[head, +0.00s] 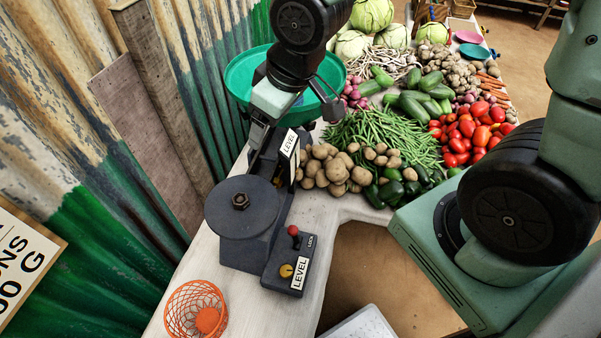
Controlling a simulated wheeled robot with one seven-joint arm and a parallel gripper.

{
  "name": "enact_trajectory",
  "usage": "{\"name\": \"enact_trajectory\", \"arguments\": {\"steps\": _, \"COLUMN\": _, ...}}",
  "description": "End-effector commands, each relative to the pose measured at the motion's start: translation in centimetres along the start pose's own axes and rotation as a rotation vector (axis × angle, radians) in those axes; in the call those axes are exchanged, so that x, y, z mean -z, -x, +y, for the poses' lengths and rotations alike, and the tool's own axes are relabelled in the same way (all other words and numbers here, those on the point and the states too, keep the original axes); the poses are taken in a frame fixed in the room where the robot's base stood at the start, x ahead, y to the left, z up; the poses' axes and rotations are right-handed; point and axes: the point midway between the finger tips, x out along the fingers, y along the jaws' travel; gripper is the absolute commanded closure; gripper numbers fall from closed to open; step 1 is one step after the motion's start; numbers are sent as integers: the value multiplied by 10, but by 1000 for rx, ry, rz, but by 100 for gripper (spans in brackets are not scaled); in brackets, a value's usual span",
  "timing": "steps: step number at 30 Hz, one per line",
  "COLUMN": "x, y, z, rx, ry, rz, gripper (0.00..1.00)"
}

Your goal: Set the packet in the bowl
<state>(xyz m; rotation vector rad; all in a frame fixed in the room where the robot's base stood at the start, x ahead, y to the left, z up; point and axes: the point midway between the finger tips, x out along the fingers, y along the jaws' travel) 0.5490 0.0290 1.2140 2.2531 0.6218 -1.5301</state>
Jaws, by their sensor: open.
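The green bowl (240,78) is the wide pan of the balance, at the upper middle of the head view. My arm crosses in front of it and hides part of its inside. My gripper (293,122) is open, over the near side of the bowl and the balance's beam. One dark finger shows clearly at the right; the other is hard to tell from the balance behind it. I see nothing held between the fingers. I cannot pick out the packet; it may be hidden behind my arm.
The balance's dark round plate (241,208) stands nearer, beside a lock box (291,263) with a red knob. An orange wire basket (196,309) stands at the near edge. Potatoes (335,170) and green beans (380,135) crowd the right. A corrugated wall (100,150) bounds the left.

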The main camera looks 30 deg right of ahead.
Motion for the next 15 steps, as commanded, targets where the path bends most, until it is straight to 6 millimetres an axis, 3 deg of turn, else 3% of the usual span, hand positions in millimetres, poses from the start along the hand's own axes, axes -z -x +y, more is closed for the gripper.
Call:
{"name": "enact_trajectory", "arguments": {"steps": 1, "x": -15, "y": 17, "z": -30, "rx": 19, "ry": 28, "rz": -58, "gripper": 24}}
{"name": "enact_trajectory", "arguments": {"steps": 3, "x": -39, "y": 36, "z": -62, "rx": 46, "ry": 48, "rz": -148, "gripper": 24}}
{"name": "enact_trajectory", "arguments": {"steps": 6, "x": -69, "y": 58, "z": -93, "rx": 78, "ry": 71, "rz": -246, "gripper": 24}}
{"name": "enact_trajectory", "arguments": {"steps": 10, "x": -91, "y": 74, "z": -112, "rx": 100, "ry": 86, "rz": -316, "gripper": 24}}
{"name": "enact_trajectory", "arguments": {"steps": 15, "x": -96, "y": 77, "z": -115, "rx": 105, "ry": 87, "rz": -333, "gripper": 24}}
